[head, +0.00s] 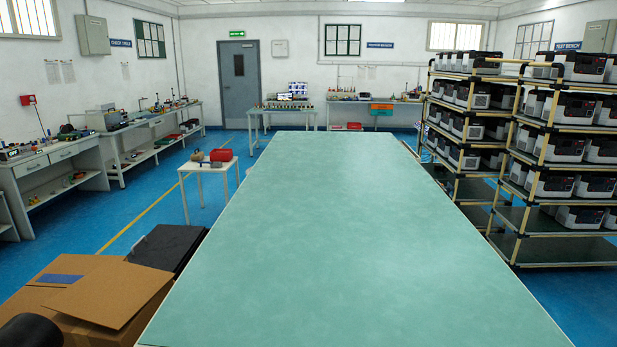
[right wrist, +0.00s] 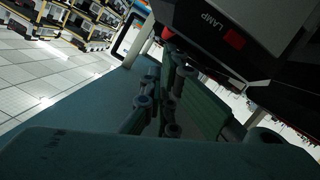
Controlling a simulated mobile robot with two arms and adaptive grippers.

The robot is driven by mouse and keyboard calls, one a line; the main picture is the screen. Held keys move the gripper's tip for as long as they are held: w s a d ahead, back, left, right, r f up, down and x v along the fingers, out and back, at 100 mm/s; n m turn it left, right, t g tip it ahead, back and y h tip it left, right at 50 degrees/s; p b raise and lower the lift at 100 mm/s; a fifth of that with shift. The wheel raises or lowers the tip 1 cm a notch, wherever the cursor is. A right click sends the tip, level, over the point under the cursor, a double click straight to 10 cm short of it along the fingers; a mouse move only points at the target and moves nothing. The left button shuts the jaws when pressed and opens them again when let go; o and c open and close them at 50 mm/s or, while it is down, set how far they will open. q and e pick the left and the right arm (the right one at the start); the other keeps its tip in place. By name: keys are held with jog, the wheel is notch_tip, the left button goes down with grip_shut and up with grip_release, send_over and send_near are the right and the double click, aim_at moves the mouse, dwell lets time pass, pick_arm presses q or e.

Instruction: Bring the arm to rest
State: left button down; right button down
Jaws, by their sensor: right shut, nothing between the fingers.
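My right gripper (right wrist: 160,103) shows in the right wrist view with its dark linked fingers closed together and nothing between them. A dark unit (right wrist: 270,38) with a red button and the label "LAMP" fills the upper right of that view, close behind the fingers. I cannot tell whether the fingers touch it. The right arm does not show in the head view. My left gripper is in neither view.
A long, bare green table (head: 330,230) stretches ahead. Cardboard boxes (head: 110,292) and a black case (head: 168,246) stand left of it. Racks of grey-black units (head: 560,141) stand right. A small white table (head: 205,169) and benches (head: 60,152) are farther left.

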jog(key=x, duration=0.3)
jog(key=r+x, duration=0.1)
jog(key=x, duration=0.6)
jog(key=shift+w+d+r, duration=0.1)
jog(key=shift+w+r, duration=0.25)
jog(key=shift+r, duration=0.05)
jog(key=shift+x, duration=1.15)
jog(key=shift+s, duration=0.1)
